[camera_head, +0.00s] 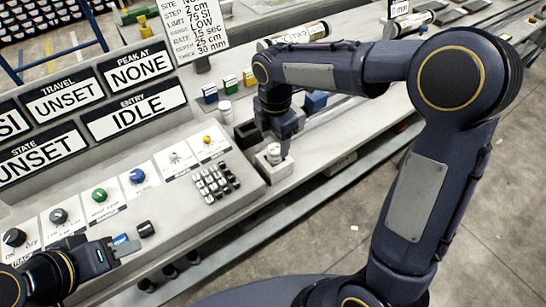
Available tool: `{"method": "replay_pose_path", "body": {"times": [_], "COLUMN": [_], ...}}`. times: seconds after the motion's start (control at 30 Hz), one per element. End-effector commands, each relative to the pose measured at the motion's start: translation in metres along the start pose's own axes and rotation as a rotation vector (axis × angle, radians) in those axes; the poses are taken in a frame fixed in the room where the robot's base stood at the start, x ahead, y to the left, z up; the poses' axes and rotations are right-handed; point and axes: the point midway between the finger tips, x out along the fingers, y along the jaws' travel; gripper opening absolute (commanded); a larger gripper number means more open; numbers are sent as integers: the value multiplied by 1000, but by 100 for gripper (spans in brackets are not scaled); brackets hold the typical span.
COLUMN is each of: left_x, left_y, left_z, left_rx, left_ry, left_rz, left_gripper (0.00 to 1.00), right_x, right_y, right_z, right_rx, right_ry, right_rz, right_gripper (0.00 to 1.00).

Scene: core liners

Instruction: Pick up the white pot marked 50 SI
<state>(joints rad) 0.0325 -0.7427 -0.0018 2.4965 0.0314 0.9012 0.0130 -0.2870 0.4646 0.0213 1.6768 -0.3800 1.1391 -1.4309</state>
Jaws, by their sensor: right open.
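A small white pot (273,154) stands upright on a pale square stand at the right end of the console. My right gripper (280,147) points down at this pot, open, its fingers close around or beside it; I cannot tell if they touch. A second white pot (225,112) stands further back, left of a dark holder. No marking is readable on either pot, so I cannot tell which one is 50 SI. My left gripper (124,243) is at the lower left over the console's front edge, far from both pots; its jaw opening is unclear.
The console panel (170,195) carries several coloured knobs and a keypad (214,182). Blue, green and yellow blocks (230,83) stand behind, near an upright settings sign (190,28). A blue block (316,102) lies right of my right wrist. A white core tube (300,33) lies at the back.

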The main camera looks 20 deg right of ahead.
Motion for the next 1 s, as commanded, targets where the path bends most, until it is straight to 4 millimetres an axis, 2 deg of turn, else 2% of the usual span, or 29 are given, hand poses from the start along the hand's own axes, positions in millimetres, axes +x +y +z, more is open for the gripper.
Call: {"method": "replay_pose_path", "body": {"times": [0.2, 0.3, 0.6, 1.0], "left_x": [-1, -1, -1, -1], "left_y": [1, 0, 0, 1], "left_z": [-1, -1, -1, -1], "left_rx": [0, 0, 0, 0], "left_ry": [0, 0, 0, 0], "left_rz": [0, 0, 0, 0], "left_gripper": [36, 36, 36, 36], "right_x": [34, 44, 48, 48], "right_y": [-1, 0, 0, 0], "right_z": [-1, 0, 0, 0], "right_rx": [1, 3, 3, 3], "right_ry": [1, 1, 1, 1], "right_rz": [-5, -3, 0, 1], "right_gripper": [61, 61, 60, 7]}}
